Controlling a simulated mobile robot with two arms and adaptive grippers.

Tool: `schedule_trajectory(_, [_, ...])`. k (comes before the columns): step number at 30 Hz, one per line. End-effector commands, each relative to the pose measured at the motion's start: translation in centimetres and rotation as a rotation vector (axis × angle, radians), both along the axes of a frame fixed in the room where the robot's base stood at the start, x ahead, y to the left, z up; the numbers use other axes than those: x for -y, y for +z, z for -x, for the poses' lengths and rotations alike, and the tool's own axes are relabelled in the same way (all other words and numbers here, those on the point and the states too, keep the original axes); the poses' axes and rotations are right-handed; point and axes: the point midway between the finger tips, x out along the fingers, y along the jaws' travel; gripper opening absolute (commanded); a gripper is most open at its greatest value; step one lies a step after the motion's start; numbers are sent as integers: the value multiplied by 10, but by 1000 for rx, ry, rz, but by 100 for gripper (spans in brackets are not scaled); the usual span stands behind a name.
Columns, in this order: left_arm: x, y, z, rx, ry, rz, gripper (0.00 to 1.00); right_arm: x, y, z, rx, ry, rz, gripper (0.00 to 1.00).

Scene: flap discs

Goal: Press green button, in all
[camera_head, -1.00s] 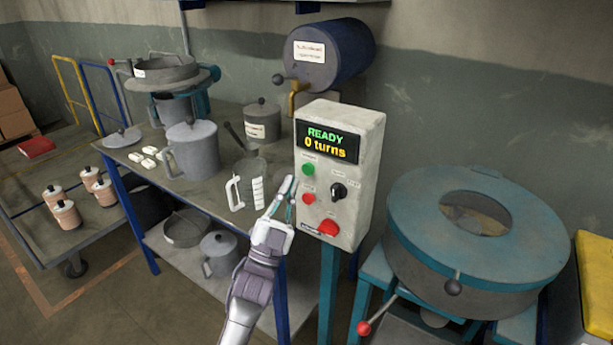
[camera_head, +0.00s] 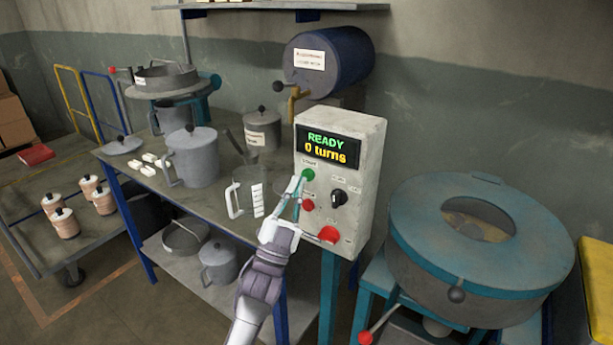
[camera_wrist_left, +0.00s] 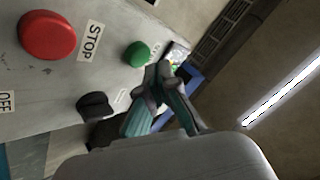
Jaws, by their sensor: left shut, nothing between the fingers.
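The green button (camera_head: 308,174) is on the front of a white control box (camera_head: 368,150), below a screen (camera_head: 328,147) reading "READY 0 turns". My left gripper (camera_head: 300,180) is shut and empty, its fingertips just beside the green button in the head view. In the left wrist view the green button (camera_wrist_left: 137,54) lies just past the shut fingertips (camera_wrist_left: 163,68); I cannot tell whether they touch it. A small red button (camera_head: 308,204), a black knob (camera_head: 338,197) and a large red stop button (camera_head: 328,234) share the panel. My right gripper is out of view.
A workbench on the left holds a grey lidded pot (camera_head: 196,157), a clear measuring jug (camera_head: 245,195) and a lidded can (camera_head: 262,130). A blue drum (camera_head: 330,60) is behind the box. A round blue-rimmed machine (camera_head: 420,215) stands at right.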

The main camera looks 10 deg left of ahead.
Motion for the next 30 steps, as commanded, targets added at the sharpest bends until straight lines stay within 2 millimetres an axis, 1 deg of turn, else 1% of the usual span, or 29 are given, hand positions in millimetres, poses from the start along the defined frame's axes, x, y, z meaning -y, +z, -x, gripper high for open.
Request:
schedule_trajectory(21, [0, 0, 0, 0, 0, 0, 0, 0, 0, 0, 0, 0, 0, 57])
schedule_trajectory(30, [3, 0, -8, 1, 0, 0, 0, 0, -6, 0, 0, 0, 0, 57])
